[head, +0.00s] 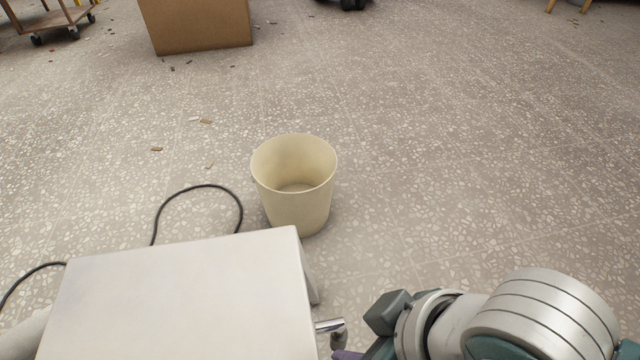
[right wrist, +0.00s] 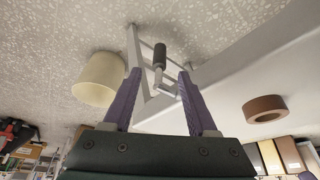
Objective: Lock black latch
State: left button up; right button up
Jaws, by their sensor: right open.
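The black latch (right wrist: 160,56) shows in the right wrist view as a black grip on a bent metal lever, beside a grey frame. My right gripper (right wrist: 160,75) has two purple fingers, spread apart with nothing clamped between them. The black grip appears between and just beyond the fingertips; whether it touches a finger, I cannot tell. In the head view, a shiny metal piece (head: 329,325) sticks out from the right side of the white panel (head: 180,290). One purple fingertip of my right gripper (head: 346,354) shows close by at the bottom edge. My left gripper is not in view.
A cream bin (head: 297,190) stands on the speckled floor behind the panel, with a black cable (head: 200,187) to its left. A cardboard box (head: 197,25) stands farther back. A brown ring (right wrist: 264,108) shows in the right wrist view. The floor on the right is mostly clear.

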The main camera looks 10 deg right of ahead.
aim_at(345, 339)
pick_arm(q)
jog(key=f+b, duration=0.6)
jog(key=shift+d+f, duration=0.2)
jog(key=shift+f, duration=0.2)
pick_arm(e)
jog(key=x, duration=0.8)
jog(key=shift+w+f, duration=0.15)
jog(key=shift+f, duration=0.15)
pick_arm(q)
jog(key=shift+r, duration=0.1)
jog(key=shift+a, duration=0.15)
pick_arm(e)
jog(key=c, duration=0.8)
grip_shut()
jog(key=shift+r, duration=0.1)
